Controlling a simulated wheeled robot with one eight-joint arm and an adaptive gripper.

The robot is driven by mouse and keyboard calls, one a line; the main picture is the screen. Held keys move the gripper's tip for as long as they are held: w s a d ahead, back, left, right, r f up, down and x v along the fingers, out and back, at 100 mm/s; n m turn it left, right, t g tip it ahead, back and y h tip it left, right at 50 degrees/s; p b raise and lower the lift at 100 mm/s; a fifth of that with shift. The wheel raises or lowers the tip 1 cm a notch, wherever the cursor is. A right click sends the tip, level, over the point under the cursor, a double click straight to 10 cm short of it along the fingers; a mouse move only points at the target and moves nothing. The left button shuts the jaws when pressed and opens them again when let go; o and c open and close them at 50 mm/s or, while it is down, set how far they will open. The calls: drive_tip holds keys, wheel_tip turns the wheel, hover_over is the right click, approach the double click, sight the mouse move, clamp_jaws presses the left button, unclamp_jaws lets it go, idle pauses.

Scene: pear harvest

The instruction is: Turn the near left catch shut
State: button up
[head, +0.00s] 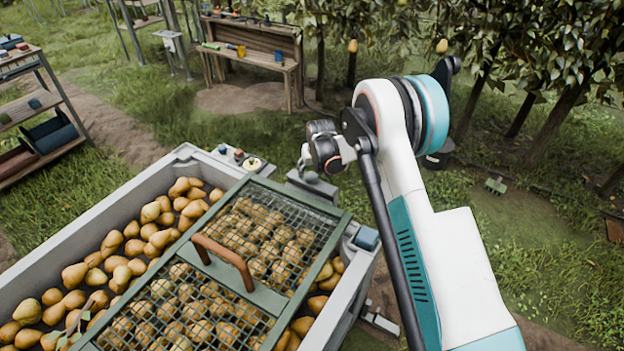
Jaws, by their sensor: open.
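A green-framed mesh lid (336,222) with a curved wooden handle (224,262) covers the right part of a grey crate (117,207) full of pears. The lid's near edge runs out of the bottom of the picture. I cannot make out the near left catch in this view. My gripper (310,173) is at the far side of the crate, above the rim beyond the lid's far corner. It is small and partly merged with the dark wrist. It is open, and I see nothing held in it. It is apart from the lid's handle.
A wooden bench (258,55) and a shelf rack (45,100) stand farther off. Trees are at upper right; grass lies right of the crate.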

sight(312, 176)
drive_tip(key=shift+b+x, duration=0.65)
drive_tip(key=shift+x, duration=1.7)
clamp_jaws()
